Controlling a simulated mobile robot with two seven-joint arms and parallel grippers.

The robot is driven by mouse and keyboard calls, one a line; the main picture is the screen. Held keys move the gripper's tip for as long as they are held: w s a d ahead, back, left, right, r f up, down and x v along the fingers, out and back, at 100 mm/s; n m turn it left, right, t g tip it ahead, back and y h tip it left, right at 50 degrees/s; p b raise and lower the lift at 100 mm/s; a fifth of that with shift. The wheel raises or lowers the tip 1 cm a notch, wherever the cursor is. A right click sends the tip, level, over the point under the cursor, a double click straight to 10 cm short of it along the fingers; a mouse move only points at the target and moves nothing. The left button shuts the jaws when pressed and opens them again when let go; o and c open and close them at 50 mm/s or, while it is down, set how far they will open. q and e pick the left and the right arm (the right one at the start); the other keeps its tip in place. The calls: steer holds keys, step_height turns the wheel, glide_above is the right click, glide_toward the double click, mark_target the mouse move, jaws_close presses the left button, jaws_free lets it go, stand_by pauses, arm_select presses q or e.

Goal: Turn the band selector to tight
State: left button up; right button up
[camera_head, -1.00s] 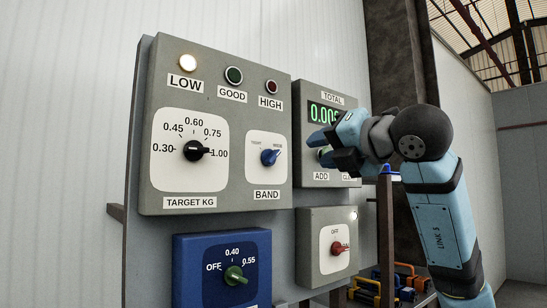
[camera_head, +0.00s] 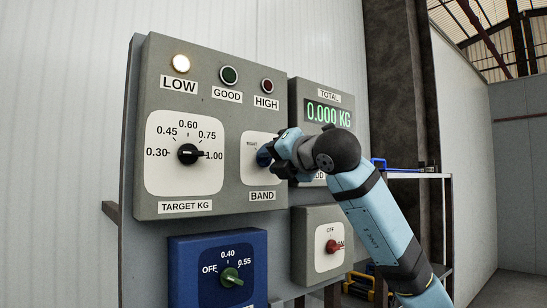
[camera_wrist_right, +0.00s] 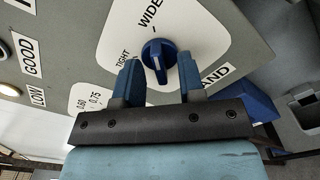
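In the head view the knob (camera_head: 264,157) is partly hidden by my right gripper (camera_head: 274,158). In the wrist view, the two blue fingers of my right gripper (camera_wrist_right: 159,66) are open on either side of the knob, with visible gaps. I cannot tell how deep the fingertips reach past it. My left gripper is not in view.
The black target knob (camera_head: 188,154) points to 1.00 on the same grey box. The LOW lamp (camera_head: 181,64) is lit. The total display (camera_head: 328,114) reads 0.000 KG. A blue box (camera_head: 218,272) and a red-knob box (camera_head: 320,245) are below.

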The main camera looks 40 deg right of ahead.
steer(key=shift+c, duration=0.2)
jaws_close()
